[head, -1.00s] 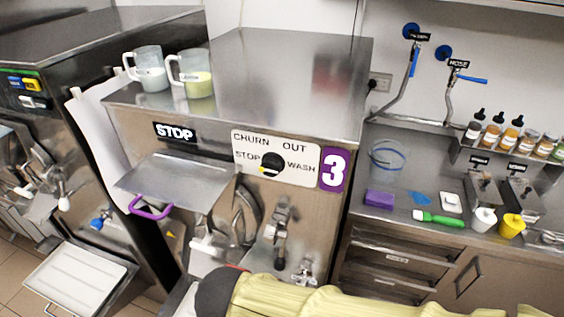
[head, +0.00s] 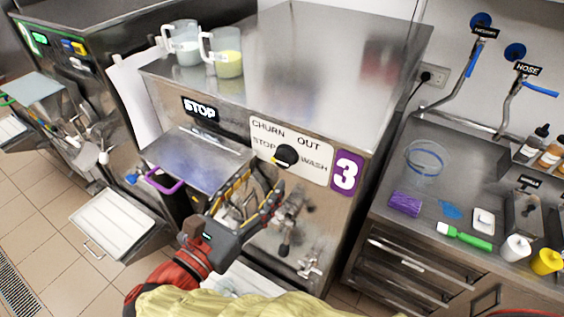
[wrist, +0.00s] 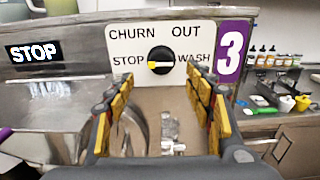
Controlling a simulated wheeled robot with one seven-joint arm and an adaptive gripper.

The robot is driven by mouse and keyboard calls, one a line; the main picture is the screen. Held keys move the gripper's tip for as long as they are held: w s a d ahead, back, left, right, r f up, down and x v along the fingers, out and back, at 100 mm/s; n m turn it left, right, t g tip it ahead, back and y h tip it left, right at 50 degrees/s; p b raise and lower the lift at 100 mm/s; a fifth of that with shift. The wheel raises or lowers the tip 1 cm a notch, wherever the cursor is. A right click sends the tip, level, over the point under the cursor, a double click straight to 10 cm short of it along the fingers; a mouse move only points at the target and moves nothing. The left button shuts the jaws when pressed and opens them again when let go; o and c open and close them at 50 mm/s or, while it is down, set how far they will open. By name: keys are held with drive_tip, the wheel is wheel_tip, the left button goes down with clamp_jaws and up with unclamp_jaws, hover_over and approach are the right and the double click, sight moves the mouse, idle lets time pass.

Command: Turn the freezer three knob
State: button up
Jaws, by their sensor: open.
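The freezer three knob (head: 286,156) is a round black dial with a yellow mark, on a white label plate reading CHURN, OUT, STOP and WASH. In the wrist view the knob (wrist: 160,60) sits ahead between and above my fingertips, its yellow mark toward STOP on the left. A purple sign with a white 3 (head: 347,173) is right of the plate. My gripper (head: 262,190) is open and empty, below and left of the knob in the head view, apart from it. It also shows in the wrist view (wrist: 160,90), with fingers spread.
Spout fittings (head: 290,225) are below the knob. Two jugs (head: 226,58) stand on the freezer top. A counter (head: 400,240) is at right.

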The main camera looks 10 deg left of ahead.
sight(281, 162)
drive_tip(key=b+x, duration=0.1)
drive_tip(key=x, duration=0.6)
drive_tip(key=shift+w+d, duration=0.2)
drive_tip(key=shift+w, duration=0.1)
drive_tip(key=c, duration=1.2)
